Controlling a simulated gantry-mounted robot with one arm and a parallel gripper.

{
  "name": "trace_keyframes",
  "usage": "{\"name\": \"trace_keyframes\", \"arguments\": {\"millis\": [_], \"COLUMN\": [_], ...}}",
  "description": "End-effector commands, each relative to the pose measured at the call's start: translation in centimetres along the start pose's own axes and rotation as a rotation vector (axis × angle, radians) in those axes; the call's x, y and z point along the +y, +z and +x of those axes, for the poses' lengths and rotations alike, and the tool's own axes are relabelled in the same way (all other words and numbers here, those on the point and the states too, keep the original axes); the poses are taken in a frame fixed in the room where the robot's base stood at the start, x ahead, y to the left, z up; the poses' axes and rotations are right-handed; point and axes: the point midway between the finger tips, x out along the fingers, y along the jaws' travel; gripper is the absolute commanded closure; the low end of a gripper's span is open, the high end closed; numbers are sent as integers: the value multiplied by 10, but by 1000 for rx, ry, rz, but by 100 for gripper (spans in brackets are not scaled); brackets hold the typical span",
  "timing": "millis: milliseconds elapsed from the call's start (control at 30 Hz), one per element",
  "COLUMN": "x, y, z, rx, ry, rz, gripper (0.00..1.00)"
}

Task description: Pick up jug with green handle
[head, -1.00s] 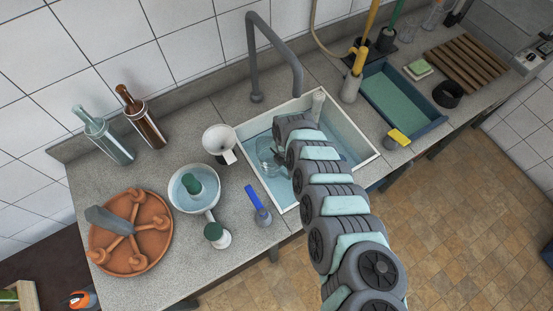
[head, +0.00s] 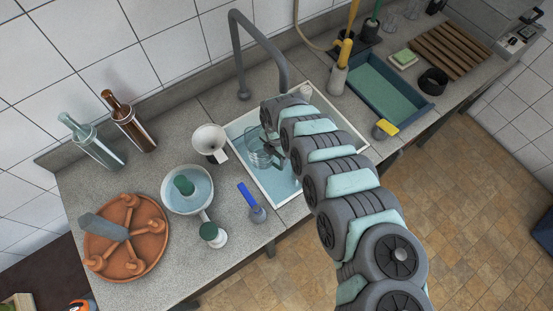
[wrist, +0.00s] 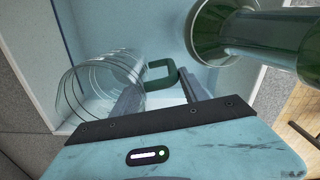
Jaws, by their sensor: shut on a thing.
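A clear glass jug (wrist: 98,88) with a dark green handle (wrist: 163,74) shows in the wrist view, tilted on its side in the picture. My gripper (wrist: 160,92) is shut on the handle, with a grey finger on each side of it. In the head view the jug (head: 259,153) is within the outline of the white sink (head: 287,203), beside the end of my arm. I cannot tell whether its base touches the sink floor. My arm hides part of the sink and most of the gripper there.
A green glass object (wrist: 262,40) is close by at the right in the wrist view. A grey tap (head: 239,60) arches over the sink's back edge.

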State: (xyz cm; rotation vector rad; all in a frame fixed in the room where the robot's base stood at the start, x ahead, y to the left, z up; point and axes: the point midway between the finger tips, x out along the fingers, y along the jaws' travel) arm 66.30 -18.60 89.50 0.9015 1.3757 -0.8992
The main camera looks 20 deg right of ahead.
Motion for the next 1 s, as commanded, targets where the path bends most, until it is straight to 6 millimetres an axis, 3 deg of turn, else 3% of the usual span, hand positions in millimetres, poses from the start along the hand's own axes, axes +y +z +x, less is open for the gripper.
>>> {"name": "trace_keyframes", "arguments": {"millis": [1000], "x": [-1], "y": [2], "z": [-190], "rx": [-5], "ry": [-5], "rz": [-2], "gripper": [100]}}
